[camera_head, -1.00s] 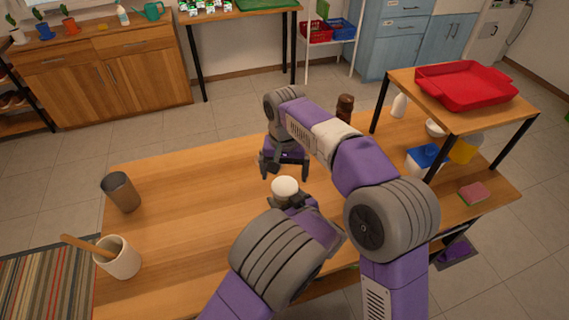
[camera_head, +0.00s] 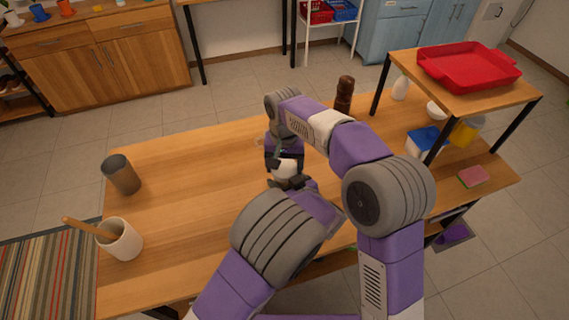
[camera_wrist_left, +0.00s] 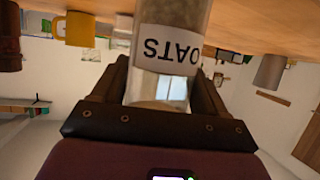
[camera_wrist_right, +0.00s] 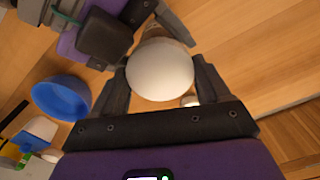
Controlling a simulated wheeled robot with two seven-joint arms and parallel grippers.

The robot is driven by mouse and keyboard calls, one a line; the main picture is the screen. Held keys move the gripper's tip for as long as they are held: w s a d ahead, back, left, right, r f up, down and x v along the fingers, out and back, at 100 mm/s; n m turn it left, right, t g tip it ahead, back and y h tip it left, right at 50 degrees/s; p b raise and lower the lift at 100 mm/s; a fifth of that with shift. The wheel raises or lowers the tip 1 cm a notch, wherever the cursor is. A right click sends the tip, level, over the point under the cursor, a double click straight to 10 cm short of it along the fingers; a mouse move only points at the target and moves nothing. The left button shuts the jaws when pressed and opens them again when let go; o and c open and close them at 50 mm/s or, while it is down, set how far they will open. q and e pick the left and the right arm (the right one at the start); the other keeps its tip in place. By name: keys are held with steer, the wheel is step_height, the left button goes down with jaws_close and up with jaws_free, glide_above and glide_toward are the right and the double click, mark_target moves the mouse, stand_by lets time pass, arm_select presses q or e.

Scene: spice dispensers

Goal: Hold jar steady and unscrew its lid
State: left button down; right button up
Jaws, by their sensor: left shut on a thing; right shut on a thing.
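A glass jar with a white OATS label (camera_wrist_left: 168,50) stands on the wooden table and appears upside down in the left wrist view. Its round white lid (camera_wrist_right: 160,69) fills the middle of the right wrist view and shows as a small white patch in the head view (camera_head: 285,170). My left gripper (camera_head: 291,184) is shut on the jar's body, one finger on each side. The arms and grippers hide most of the jar in the head view.
A pepper mill (camera_head: 345,94) stands behind my right arm. A shelf with a red tray (camera_head: 470,66) is at right. The table's left middle is clear.

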mark_target(284, 167)
steer(key=shift+c, duration=0.8)
steer(key=n, duration=0.6)
steer(key=shift+n, duration=0.3)
steer(key=shift+r, duration=0.3)
steer(key=shift+r, duration=0.85)
steer(key=shift+r, duration=0.1)
steer(key=shift+r, duration=1.9)
arm_select(q)
jaws_free()
